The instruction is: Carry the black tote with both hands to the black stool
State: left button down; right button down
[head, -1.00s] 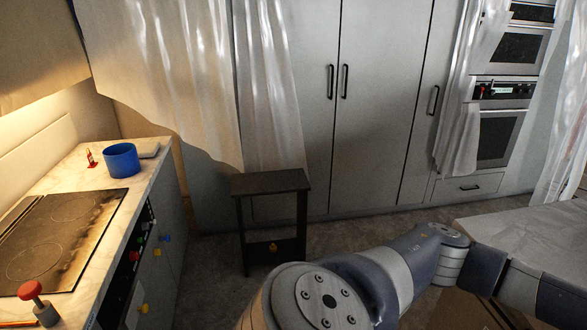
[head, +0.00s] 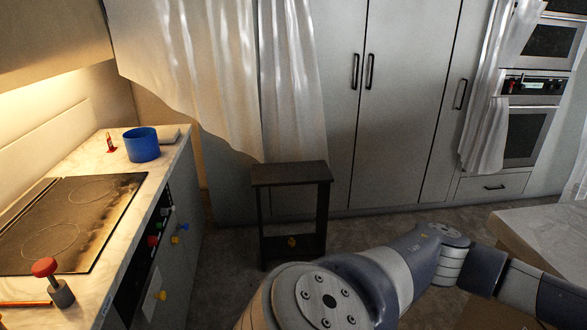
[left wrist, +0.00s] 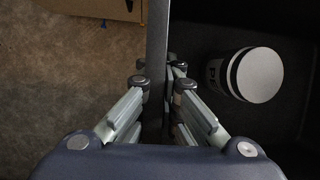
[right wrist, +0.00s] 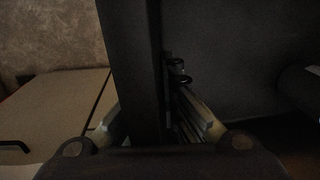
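The black stool (head: 291,175) stands upright on the floor in the middle of the head view, in front of the tall cabinets. In the left wrist view my left gripper (left wrist: 158,78) has its fingers on either side of the black tote's wall (left wrist: 157,45) and is shut on it. A white-topped canister (left wrist: 255,75) is inside the tote. In the right wrist view my right gripper (right wrist: 150,85) straddles the tote's other wall (right wrist: 132,45) and looks shut on it; its left fingertip is hidden. The tote and both grippers are out of the head view.
A counter with a cooktop (head: 70,220) and a blue pot (head: 142,145) runs along the left. A pale-topped table or counter (head: 550,232) is at the right. Dark floor (head: 225,270) is clear around the stool. Translucent sheets (head: 225,80) hang over the cabinets.

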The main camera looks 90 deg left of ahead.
aim_at(291, 171)
jog(key=i+j+u, duration=0.2)
jog(key=j+u, duration=0.25)
jog(key=i+j+u, duration=0.3)
jog(key=j+u, duration=0.15)
jog(key=j, duration=0.15)
jog(key=i+j+u, duration=0.7)
jog(key=u, duration=0.2)
jog(key=i+j+u, duration=0.15)
jog(key=i+u, duration=0.75)
jog(key=i+l+u, duration=0.2)
jog(key=i+u, duration=0.25)
jog(key=i+l+u, duration=0.3)
jog(key=u, duration=0.15)
